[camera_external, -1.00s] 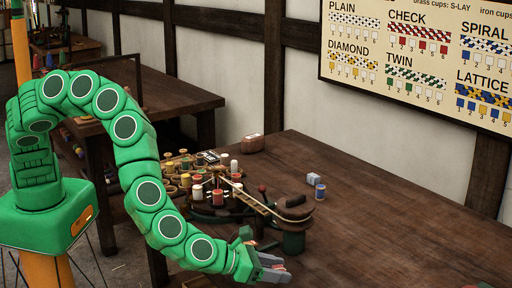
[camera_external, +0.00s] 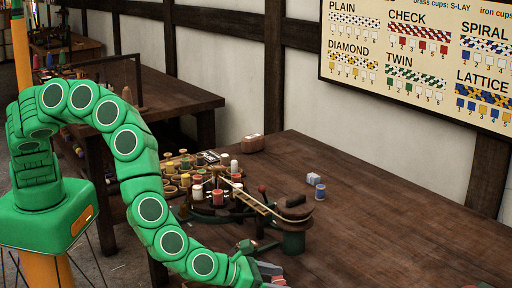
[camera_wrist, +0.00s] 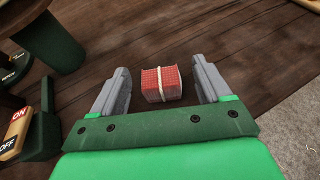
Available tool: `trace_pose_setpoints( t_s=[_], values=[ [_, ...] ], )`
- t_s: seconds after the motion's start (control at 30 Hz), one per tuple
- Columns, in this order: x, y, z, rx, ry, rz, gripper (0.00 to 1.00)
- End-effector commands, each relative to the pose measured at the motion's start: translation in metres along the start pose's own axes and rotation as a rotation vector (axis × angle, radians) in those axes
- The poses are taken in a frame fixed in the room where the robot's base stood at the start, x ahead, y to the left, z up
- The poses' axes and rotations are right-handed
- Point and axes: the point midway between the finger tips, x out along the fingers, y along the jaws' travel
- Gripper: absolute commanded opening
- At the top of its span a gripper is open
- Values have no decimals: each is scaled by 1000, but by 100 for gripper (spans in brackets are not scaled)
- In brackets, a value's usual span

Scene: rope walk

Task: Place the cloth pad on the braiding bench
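A small red checked bundle with a pale band around it, which looks like the cloth pad (camera_wrist: 169,84), lies on dark wooden planks in the wrist view. My gripper (camera_wrist: 161,84) is open, with one grey finger on each side of the bundle and a gap to each. In the external view my gripper (camera_external: 272,274) is low at the bottom edge, partly cut off, and the bundle cannot be made out clearly there. The large dark wooden table (camera_external: 375,230), likely the braiding bench, fills the right and carries a braiding device with bobbins (camera_external: 219,196).
A green post (camera_wrist: 48,42) and an ON/OFF switch (camera_wrist: 14,132) stand left of my gripper in the wrist view. The table's right middle is clear.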

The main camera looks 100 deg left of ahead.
Motion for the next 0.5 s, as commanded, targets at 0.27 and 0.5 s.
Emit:
trace_pose_setpoints(
  t_s=[0.27, 0.5],
  values=[
    [0, 0, 1, 0, 0, 0, 77],
    [-15, -1, 1, -1, 4, -3, 77]
  ],
)
